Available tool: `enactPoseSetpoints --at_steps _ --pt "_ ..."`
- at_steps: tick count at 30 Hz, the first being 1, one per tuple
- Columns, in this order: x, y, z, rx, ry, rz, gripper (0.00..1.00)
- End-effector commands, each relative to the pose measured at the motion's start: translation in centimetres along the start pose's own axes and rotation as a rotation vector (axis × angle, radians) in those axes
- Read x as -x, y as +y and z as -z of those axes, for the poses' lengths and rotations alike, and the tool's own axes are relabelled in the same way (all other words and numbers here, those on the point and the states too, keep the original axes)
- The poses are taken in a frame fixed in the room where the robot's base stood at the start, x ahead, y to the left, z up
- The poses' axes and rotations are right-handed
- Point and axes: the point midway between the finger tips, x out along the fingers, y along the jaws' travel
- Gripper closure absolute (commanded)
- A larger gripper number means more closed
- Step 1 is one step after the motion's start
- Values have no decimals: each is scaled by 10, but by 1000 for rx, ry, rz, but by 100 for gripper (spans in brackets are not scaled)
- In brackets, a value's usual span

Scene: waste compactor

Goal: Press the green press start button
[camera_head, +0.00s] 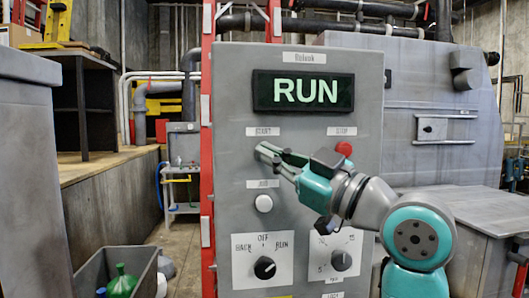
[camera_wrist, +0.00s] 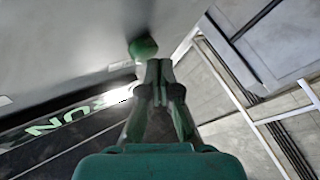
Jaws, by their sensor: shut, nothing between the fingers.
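The green start button shows in the wrist view (camera_wrist: 143,47) as a round green knob on the grey control panel. In the head view my gripper covers it, below the label that seems to read START. My gripper (camera_head: 268,155) is shut and empty, its fingertips in front of the panel at that spot. In the wrist view the fingertips (camera_wrist: 159,80) are together, just below and right of the green button in the picture. I cannot tell whether they touch it. The control panel (camera_head: 230,90) carries a display (camera_head: 303,91) that reads RUN in green.
A red button (camera_head: 344,148) sits right of my gripper, close above the wrist. Below are a white button (camera_head: 264,203), a black selector knob (camera_head: 265,267) and a dial (camera_head: 341,261). A red post (camera_head: 207,150) stands left of the panel. A bin with bottles (camera_head: 105,270) is lower left.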

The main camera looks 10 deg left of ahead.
Motion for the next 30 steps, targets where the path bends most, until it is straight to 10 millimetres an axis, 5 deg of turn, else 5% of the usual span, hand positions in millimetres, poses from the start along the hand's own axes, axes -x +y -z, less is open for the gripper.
enactPoseSetpoints --at_steps 17,30 --pt "9 -6 6 1 1 0 100" --pt "34 -25 26 2 1 0 100"
